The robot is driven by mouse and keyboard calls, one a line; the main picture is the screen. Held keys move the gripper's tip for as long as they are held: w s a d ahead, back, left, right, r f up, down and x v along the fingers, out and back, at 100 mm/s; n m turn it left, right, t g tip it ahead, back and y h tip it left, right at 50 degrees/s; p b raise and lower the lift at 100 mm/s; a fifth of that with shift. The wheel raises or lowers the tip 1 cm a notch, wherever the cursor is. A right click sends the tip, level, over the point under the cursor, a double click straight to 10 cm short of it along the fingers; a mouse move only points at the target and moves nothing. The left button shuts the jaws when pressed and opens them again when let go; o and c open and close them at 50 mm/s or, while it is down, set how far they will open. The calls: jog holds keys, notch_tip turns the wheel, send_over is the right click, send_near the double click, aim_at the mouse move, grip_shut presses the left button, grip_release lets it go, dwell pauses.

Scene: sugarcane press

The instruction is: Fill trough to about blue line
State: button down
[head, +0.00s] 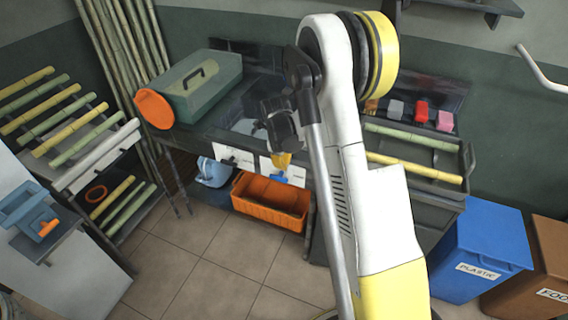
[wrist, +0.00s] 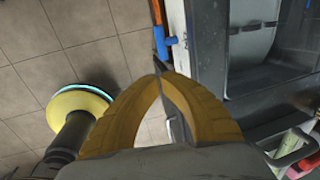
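My gripper shows in the head view (head: 282,161) in front of the dark bench, partly behind my arm. In the wrist view, its yellow fingers (wrist: 160,79) curve in and their tips meet, with nothing visible between them. An orange bin (head: 270,204) stands low under the bench in the head view. Its inside looks empty, and I cannot tell whether it is the trough. I cannot make out a blue fill line. In the wrist view, an orange and blue part (wrist: 162,38) is beyond the fingertips, beside a dark metal structure with a pale curved surface (wrist: 252,48).
Cane racks stand at the left. A blue plastic bin (head: 481,250) and a brown food bin (head: 548,265) stand at the right. The tiled floor (head: 225,255) is clear in front.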

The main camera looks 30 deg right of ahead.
aim_at(287, 181)
jog(key=f+b, duration=0.1)
jog(key=f, duration=0.2)
jog(key=w+d+f+b, duration=0.1)
jog(key=f, duration=0.2)
jog(key=f+b, duration=0.2)
jog(key=f, duration=0.2)
jog(key=shift+w+d+f, duration=0.1)
jog(key=shift+w+d, duration=0.05)
jog(key=shift+d, duration=0.2)
jog(key=shift+d+f+b, duration=0.15)
jog(key=shift+f+b, duration=0.45)
jog(key=shift+f, duration=0.15)
jog(key=shift+r, duration=0.1)
